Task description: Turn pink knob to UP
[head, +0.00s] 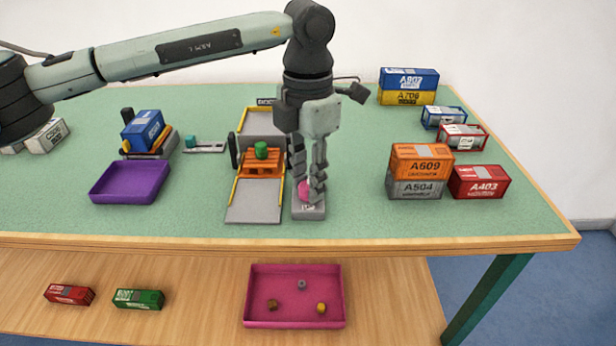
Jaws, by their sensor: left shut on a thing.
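The pink knob (304,189) sits on a small grey base (309,211) near the front middle of the green table. My left gripper (307,192) points down over it, with its fingers shut around the knob. The fingers hide part of the knob, and the lettering on the base is too small and covered to read surely. Which way the knob is turned cannot be told. My right gripper is not in view.
Left of the knob is a grey ramp (255,202) with yellow edges and an orange pallet (262,165) bearing a green piece (261,149). A purple tray (130,182) lies further left. Stacked containers (421,163) stand to the right. A pink tray (294,323) is on the lower shelf.

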